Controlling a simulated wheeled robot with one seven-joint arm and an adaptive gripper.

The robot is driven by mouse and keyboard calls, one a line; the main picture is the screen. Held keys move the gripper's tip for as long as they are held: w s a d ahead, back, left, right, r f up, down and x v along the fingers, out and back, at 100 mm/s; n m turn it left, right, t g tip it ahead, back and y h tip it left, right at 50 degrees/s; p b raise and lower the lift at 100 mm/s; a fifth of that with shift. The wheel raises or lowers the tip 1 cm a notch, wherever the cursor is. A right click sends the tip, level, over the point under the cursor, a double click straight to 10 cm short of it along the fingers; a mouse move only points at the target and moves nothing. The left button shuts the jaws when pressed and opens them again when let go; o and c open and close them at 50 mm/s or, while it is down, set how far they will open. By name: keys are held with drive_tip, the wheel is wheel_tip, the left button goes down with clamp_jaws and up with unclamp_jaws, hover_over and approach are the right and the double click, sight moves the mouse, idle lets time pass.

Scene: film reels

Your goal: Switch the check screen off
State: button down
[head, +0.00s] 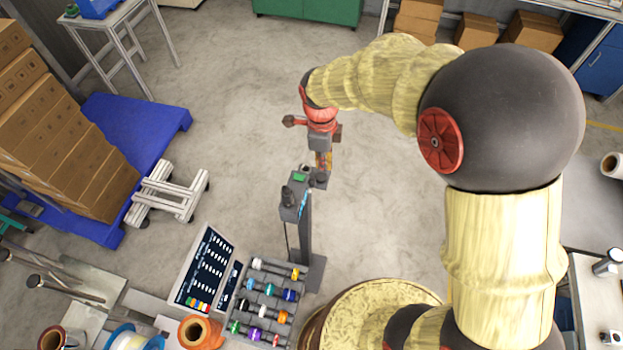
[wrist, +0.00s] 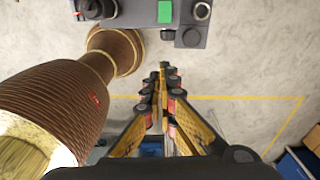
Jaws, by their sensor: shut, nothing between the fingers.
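A grey control box (head: 291,207) stands on a post in the middle of the head view. It bears a lit green square (head: 299,177) and a dark knob (head: 287,194). The wrist view shows the box (wrist: 135,12) along the top edge, with the green square (wrist: 165,12), a black knob (wrist: 92,9) and a round fitting (wrist: 202,11). A larger dark panel with white marks and coloured keys (head: 207,265) lies lower left; I cannot tell which is the check screen. My gripper (head: 323,170) is shut and empty beside the box; its fingertips (wrist: 166,72) show below the box's edge.
A rack of coloured reels (head: 266,303) stands below the post, near an orange spool (head: 199,332). A blue pallet (head: 165,120) with stacked cartons (head: 60,140) is at the left. The floor (head: 240,90) behind the box is clear.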

sight(299, 177)
drive_tip(key=shift+s+m, duration=0.1)
drive_tip(key=shift+m, duration=0.2)
drive_tip(key=f, duration=0.3)
drive_tip(key=a+f+p, duration=0.1)
drive_tip(key=f, duration=0.2)
drive_tip(key=w+a+f+p, duration=0.1)
drive_tip(key=f, duration=0.2)
drive_tip(key=shift+w+a, duration=0.1)
drive_tip(key=shift+a, duration=0.45)
drive_tip(key=shift+r, duration=0.1)
